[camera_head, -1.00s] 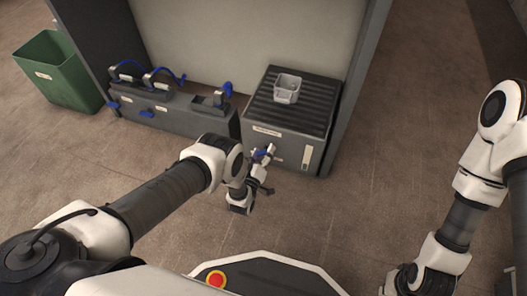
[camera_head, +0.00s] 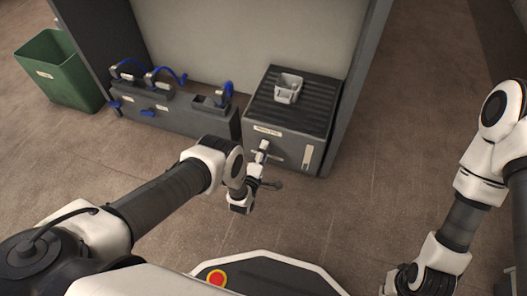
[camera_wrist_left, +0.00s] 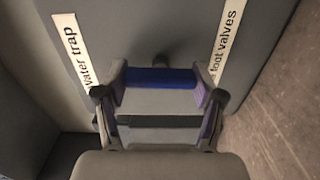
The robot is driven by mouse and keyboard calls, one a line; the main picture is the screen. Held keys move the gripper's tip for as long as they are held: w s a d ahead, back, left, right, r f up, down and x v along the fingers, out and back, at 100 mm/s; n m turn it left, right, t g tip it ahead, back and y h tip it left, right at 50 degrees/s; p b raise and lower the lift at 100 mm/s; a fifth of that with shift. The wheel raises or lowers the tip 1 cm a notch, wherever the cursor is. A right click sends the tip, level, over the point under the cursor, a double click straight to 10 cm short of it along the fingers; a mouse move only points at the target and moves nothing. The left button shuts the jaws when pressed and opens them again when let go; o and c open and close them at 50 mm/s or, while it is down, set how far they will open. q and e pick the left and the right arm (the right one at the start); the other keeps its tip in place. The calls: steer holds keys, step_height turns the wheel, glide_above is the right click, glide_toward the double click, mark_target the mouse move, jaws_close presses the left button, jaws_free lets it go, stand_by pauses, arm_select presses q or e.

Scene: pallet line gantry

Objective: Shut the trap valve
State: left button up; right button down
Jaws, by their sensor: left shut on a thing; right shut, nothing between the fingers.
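The water trap box (camera_head: 285,154) is a grey cabinet with a ribbed dark top. Its front carries a water trap label (camera_wrist_left: 70,48) and a foot valves label (camera_wrist_left: 228,40), seen in the left wrist view. A blue valve handle (camera_wrist_left: 160,77) stands out from this front on a dark stem, between the labels. My left gripper (camera_wrist_left: 158,95) is shut on the blue handle, which lies crosswise between its fingers. In the head view my left gripper (camera_head: 260,160) is at the box front and largely hides the handle. My right gripper (camera_head: 397,280) is shut and empty, low at the right.
A green bin (camera_head: 58,72) stands at far left. The floor at right is clear.

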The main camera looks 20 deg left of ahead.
arm_select(q)
steer(key=shift+w+a+n, duration=0.1)
steer(key=shift+n, duration=0.2)
steer(key=o, duration=1.2)
steer(key=shift+c, duration=0.2)
steer(key=s, duration=1.2)
steer(key=shift+a, duration=0.15)
